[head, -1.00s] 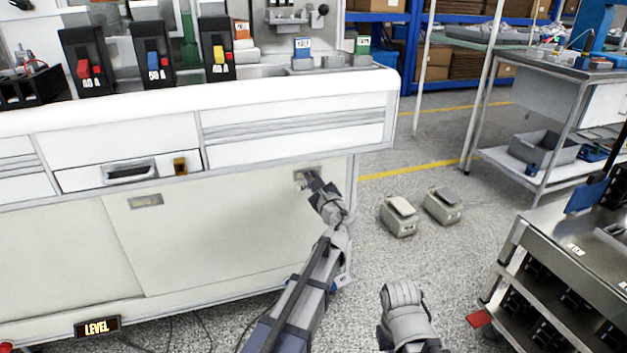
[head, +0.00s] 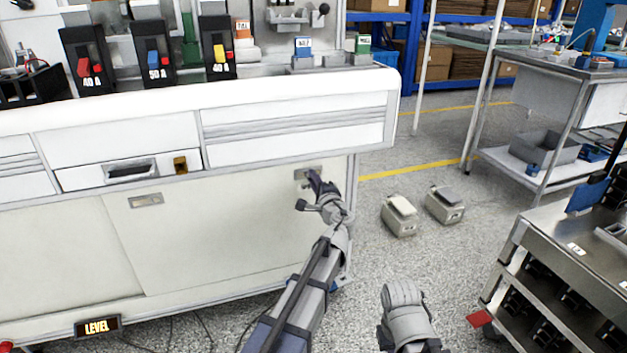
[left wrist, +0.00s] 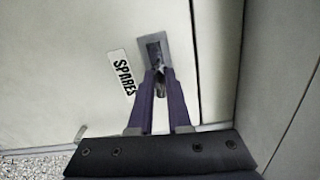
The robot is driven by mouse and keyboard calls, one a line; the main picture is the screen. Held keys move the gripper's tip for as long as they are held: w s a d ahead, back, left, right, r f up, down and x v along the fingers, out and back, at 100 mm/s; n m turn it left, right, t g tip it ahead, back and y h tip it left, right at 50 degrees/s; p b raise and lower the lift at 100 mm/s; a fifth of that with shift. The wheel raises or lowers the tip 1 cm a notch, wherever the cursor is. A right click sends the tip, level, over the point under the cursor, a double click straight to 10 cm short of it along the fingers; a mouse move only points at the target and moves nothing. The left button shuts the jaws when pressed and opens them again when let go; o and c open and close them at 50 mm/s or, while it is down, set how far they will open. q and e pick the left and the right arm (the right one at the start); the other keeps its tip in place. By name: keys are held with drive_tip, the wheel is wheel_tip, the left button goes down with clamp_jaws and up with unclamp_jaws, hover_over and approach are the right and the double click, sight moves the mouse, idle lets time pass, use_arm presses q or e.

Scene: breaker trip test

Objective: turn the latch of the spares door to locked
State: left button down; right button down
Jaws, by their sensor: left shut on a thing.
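The spares door (head: 220,235) is the right-hand pale panel low on the white bench. In the head view the latch plate (head: 299,173) sits near the door's upper right corner. My left gripper (left wrist: 159,88) is shut on the small latch (left wrist: 159,74) in that plate. The fingers partly hide the latch, so I cannot tell its exact angle. My right gripper is not in view.
A drawer with a black handle (head: 131,171) and a yellow-brown latch (head: 180,165) is above the door. Two small grey boxes (head: 399,217) stand on the floor to the right. A metal cart (head: 575,250) is farther right, with open floor between.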

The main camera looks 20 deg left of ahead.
use_arm(q)
drive_tip(key=shift+n, duration=0.7)
drive_tip(key=c, duration=0.9)
unclamp_jaws()
drive_tip(key=shift+o, duration=0.2)
drive_tip(key=v, duration=0.7)
drive_tip(key=shift+s+d, duration=0.25)
drive_tip(key=shift+s, duration=0.1)
